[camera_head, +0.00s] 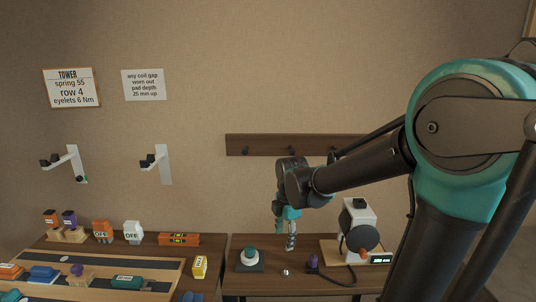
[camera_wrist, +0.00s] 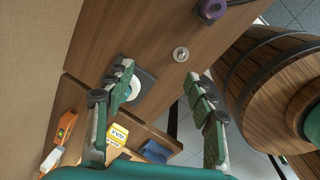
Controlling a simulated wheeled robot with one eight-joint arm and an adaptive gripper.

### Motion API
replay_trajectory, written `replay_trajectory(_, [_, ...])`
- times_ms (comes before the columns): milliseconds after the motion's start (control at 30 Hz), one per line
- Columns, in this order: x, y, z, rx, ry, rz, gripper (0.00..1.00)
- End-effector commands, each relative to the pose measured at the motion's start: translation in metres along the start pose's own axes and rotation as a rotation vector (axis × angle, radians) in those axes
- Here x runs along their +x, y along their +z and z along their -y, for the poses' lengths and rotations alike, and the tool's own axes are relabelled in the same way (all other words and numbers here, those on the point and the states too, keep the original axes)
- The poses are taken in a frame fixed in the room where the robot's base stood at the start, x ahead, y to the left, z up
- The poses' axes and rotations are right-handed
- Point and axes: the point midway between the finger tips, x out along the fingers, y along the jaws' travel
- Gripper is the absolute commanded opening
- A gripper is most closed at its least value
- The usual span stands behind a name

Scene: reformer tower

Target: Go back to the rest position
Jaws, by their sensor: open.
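My gripper (camera_head: 291,240) hangs from my arm over the right-hand table, fingers pointing down. The fingers look empty. In the head view my arm comes in from the right and covers part of the wall and the wall rail.
A round button on a dark base (camera_head: 249,260), a small metal knob (camera_head: 286,272) and a purple-topped piece (camera_head: 312,263) are on the table below. A white device (camera_head: 359,228) stands right. A wooden barrel (camera_wrist: 262,70) stands beside the table. Blocks crowd the left table.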

Motion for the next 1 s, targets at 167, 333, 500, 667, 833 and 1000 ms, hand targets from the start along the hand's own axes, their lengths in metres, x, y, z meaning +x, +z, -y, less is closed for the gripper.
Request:
replay_trajectory(167, [0.013, 0.033, 0.045, 0.510, 0.063, 0.006, 0.55])
replay_trajectory(333, [0.027, 0.055, 0.087, 0.987, 0.127, -0.009, 0.55])
replay_trajectory(500, [0.041, 0.071, 0.129, 1.448, 0.192, -0.044, 0.55])
replay_trajectory(667, [0.052, 0.079, 0.158, 1.775, 0.240, -0.085, 0.55])
replay_trajectory(833, [0.057, 0.081, 0.171, 1.937, 0.263, -0.111, 0.55])
replay_trajectory(1000, [0.057, 0.082, 0.172, 1.959, 0.266, -0.115, 0.55])
